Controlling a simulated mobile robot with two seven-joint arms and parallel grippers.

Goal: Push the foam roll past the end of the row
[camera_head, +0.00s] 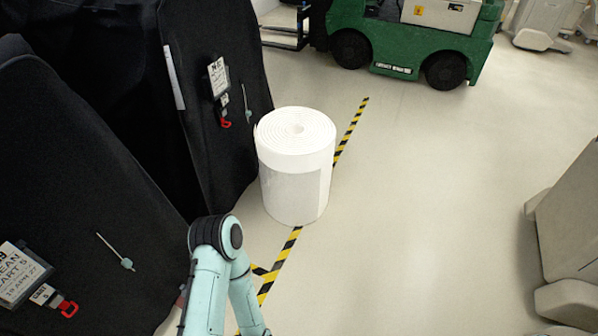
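The foam roll (293,185) is a white upright cylinder with a spiral top and a pale label band round its lower part. It stands on the floor over the yellow-black striped line, close beside the farther black covered cart (225,130). The nearer black covered cart (70,170) is at the left. A pale teal arm of mine rises at the bottom, with its dark joint short of the roll and a visible gap between them. No gripper fingers show in the head view.
A green forklift (410,45) stands at the top, beyond the roll. Beige equipment (570,240) stands at the right edge, and more pale units (541,25) are at the top right. The floor right of the striped line (352,125) is clear. Tags hang on the carts.

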